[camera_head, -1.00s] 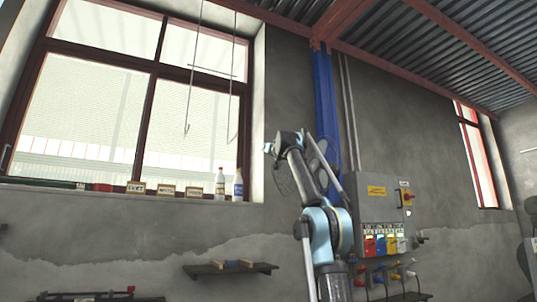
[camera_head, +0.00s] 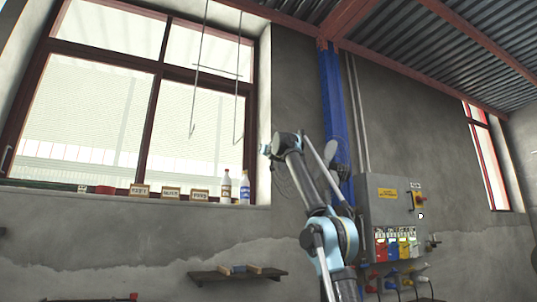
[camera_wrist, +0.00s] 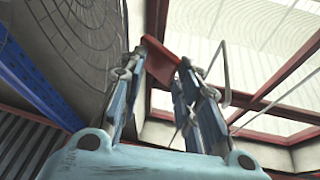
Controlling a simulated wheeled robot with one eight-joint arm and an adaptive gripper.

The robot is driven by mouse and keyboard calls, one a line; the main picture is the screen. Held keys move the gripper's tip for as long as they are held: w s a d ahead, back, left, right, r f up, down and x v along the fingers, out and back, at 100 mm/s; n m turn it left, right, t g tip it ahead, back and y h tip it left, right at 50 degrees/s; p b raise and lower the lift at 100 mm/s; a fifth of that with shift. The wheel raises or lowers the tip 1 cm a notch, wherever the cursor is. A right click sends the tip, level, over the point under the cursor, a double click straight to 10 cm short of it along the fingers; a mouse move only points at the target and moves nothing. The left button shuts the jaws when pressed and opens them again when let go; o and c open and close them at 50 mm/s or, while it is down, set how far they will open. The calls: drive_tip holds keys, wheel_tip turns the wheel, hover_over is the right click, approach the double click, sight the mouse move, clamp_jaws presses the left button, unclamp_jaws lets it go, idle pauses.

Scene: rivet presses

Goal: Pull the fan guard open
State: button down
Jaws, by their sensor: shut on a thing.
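The fan guard (camera_wrist: 65,45), a round dark wire grille of concentric rings, fills the upper left of the wrist view. In the head view only faint wire arcs of the guard (camera_head: 284,182) show beside my arm. My gripper (camera_wrist: 166,60) is in the middle of the wrist view, its two fingers closed on a red tab (camera_wrist: 163,62) beside the guard's edge. How the tab joins the guard is not clear. In the head view my fingertips are hidden behind the end of my arm.
A blue column (camera_head: 333,100) rises behind my arm. A grey electrical cabinet (camera_head: 385,215) with coloured sockets is on the wall to its right. A large window (camera_head: 150,100) is at left, with bottles (camera_head: 226,187) and small boxes on its sill. A wall shelf (camera_head: 238,275) is below.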

drive_tip(key=shift+w+f, duration=0.15)
drive_tip(key=shift+w, duration=0.05)
drive_tip(key=c, duration=1.7)
unclamp_jaws()
drive_tip(key=shift+w, duration=0.1)
drive_tip(key=shift+s, duration=0.2)
drive_tip(key=shift+s, duration=0.15)
drive_tip(key=shift+v, duration=5.75)
drive_tip(key=shift+f, duration=0.1)
